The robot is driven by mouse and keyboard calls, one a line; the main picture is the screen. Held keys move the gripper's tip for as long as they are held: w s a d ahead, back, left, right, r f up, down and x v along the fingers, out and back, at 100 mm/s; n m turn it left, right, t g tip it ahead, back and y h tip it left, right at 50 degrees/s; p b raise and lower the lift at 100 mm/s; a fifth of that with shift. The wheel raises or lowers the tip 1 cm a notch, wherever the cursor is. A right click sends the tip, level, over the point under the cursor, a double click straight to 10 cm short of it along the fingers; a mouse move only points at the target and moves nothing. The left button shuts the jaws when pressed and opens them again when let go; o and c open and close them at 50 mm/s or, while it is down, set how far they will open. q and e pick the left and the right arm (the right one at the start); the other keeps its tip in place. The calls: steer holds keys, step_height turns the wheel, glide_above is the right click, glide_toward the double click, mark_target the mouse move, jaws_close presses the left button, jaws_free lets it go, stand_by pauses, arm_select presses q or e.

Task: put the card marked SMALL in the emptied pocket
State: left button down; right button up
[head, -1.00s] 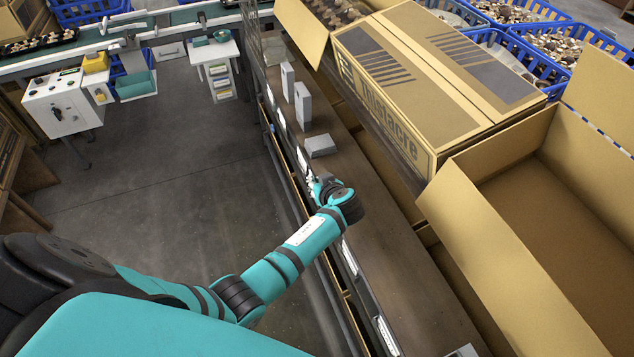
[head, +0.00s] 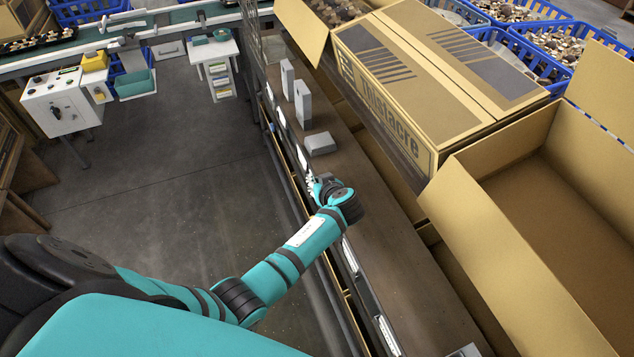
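My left gripper (head: 311,183) is at the front edge of the brown shelf (head: 395,245), beside the row of white cards in that edge. It is small and partly hidden by my wrist, so I cannot tell whether its fingers are open or shut, or on a card. White cards show in the edge above it (head: 302,158) and below it (head: 349,255); another sits nearer me (head: 388,335). Their print is too small to read, so I cannot pick out the SMALL card. The emptied pocket cannot be made out. My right gripper is not in view.
Grey blocks stand (head: 302,104) and lie (head: 320,143) on the shelf beyond my gripper. A closed carton (head: 430,80) and an open empty carton (head: 480,240) are to the right. Blue crates (head: 540,60) hold mushrooms behind. The floor (head: 190,190) left of the shelf is clear.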

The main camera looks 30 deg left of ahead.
arm_select(q)
steer(key=c, duration=2)
jaws_free()
steer(key=o, duration=0.6)
steer(key=v, duration=1.2)
steer(key=s+a+f+m+g+h, duration=0.1)
steer(key=s+f+m+h, duration=0.1)
steer(key=s, duration=0.4)
steer(key=s+a+f+m+g+h, duration=0.1)
steer(key=s+a+f+m+h, duration=0.15)
steer(key=s, duration=0.45)
steer(key=s+d+r+m+g+h, duration=0.1)
steer(key=s+d+r+m+h, duration=0.15)
steer(key=s, duration=0.45)
steer(key=s+d+r+m+g+h, duration=0.1)
steer(key=s+m, duration=0.3)
steer(key=s, duration=0.3)
step_height(320, 180, down, 24)
steer(key=g, duration=0.1)
steer(key=s+a+f+m+g, duration=0.1)
steer(key=s+a+f, duration=0.1)
steer(key=s+f, duration=1.6)
steer(key=shift+a+f, duration=0.2)
steer(key=shift+a, duration=0.15)
